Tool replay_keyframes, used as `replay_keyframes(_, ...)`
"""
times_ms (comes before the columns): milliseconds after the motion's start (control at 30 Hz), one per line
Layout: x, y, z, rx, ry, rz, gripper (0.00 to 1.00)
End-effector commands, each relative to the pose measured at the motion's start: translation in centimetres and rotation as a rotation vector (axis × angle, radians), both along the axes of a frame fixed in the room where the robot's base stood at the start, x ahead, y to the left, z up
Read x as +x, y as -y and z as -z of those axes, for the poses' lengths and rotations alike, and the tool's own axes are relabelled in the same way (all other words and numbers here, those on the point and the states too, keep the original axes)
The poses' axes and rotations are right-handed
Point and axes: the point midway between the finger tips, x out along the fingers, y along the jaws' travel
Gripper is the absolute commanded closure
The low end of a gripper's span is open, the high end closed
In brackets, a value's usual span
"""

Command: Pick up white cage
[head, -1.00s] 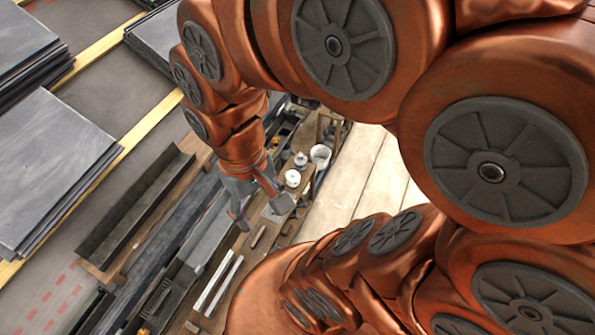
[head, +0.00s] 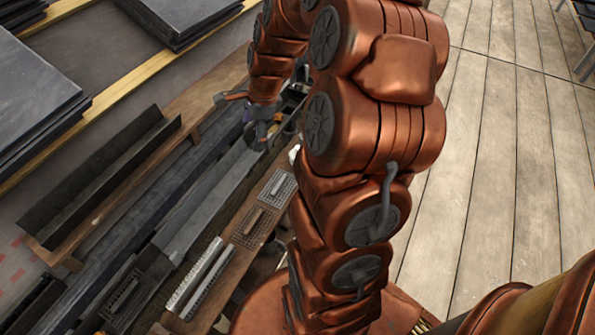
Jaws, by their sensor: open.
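My gripper (head: 243,117) is open, its two grey fingers spread apart over the far part of the bench, with nothing seen between them. Two small mesh, cage-like pieces lie on the wooden bench nearer to me: a pale grey one (head: 279,184) and a darker one (head: 254,226). A pair of long whitish ridged pieces (head: 201,280) lies further down the bench. Which of these is the white cage I cannot tell for sure. The gripper is apart from all of them, above and left of the pale mesh piece. A small white object (head: 294,154) is mostly hidden by my arm.
Long dark metal channels (head: 100,185) and a grey strip (head: 205,195) run beside the bench on the left. Stacks of dark slates (head: 30,95) lie on the roof at upper left. Wooden deck boards (head: 490,150) on the right are clear.

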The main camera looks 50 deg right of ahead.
Motion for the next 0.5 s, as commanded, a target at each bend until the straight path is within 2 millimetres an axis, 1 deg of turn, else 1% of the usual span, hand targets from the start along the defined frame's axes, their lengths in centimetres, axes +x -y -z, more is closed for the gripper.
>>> replay_keyframes(33,0.5,1.8,3.6,0.022,-0.001,0.1,0.09)
replay_keyframes(67,0.8,2.9,4.9,0.034,0.001,0.163,0.09)
replay_keyframes(100,1.2,4.4,6.5,0.048,0.004,0.248,0.09)
replay_keyframes(167,1.7,6.8,8.9,0.071,0.011,0.376,0.09)
replay_keyframes(200,1.9,8.3,10.6,0.088,0.012,0.459,0.09)
replay_keyframes(267,2.1,10.5,12.9,0.113,0.017,0.58,0.09)
replay_keyframes(300,2.1,12.0,14.4,0.127,0.021,0.658,0.09)
replay_keyframes(400,1.9,15.2,17.6,0.16,0.027,0.823,0.09)
replay_keyframes(500,1.6,17.6,19.6,0.184,0.035,0.948,0.09)
